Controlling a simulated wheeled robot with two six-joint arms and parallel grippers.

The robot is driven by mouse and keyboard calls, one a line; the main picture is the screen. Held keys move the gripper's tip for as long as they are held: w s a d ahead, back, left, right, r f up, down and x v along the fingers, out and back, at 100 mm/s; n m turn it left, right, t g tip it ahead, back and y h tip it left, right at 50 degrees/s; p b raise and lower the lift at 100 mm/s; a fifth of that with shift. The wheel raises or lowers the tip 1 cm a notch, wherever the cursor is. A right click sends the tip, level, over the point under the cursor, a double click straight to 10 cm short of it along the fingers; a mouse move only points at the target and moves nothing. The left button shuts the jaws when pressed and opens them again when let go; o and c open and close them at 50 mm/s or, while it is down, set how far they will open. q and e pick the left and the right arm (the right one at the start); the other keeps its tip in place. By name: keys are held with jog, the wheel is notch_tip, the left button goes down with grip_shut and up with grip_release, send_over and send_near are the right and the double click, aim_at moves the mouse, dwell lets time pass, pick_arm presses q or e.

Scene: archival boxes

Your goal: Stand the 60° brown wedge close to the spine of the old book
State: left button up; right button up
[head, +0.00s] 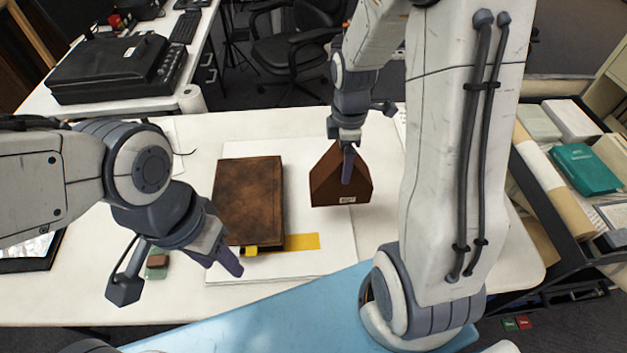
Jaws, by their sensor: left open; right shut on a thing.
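The old book (249,196) has a dark brown cover and lies flat on a white sheet in the middle of the table. The brown wedge (330,186) has a small white label on its front face and is to the right of the book, with a gap between them. My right gripper (348,165) is shut on the wedge from above. I cannot tell whether the wedge touches the sheet. My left gripper (222,262) is open and empty by the book's lower left corner, and its arm hides part of the table there.
A yellow strip (302,242) sticks out below the book's lower right. A small green and brown item (157,262) is left of my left gripper. A dark rack of boxes (585,168) stands at the right. A black case (118,68) sits on the back-left desk.

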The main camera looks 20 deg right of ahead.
aim_at(314, 173)
jog(key=w+a+f, duration=0.1)
jog(key=f, duration=0.1)
jog(key=w+a+f+p, duration=0.1)
jog(key=w+a+f, duration=0.1)
jog(key=f, duration=0.1)
jog(key=w+a+f, duration=0.2)
jog(key=f, duration=0.1)
jog(key=shift+w+f+p, duration=0.15)
jog(key=shift+p, duration=0.2)
jog(key=shift+f, duration=0.2)
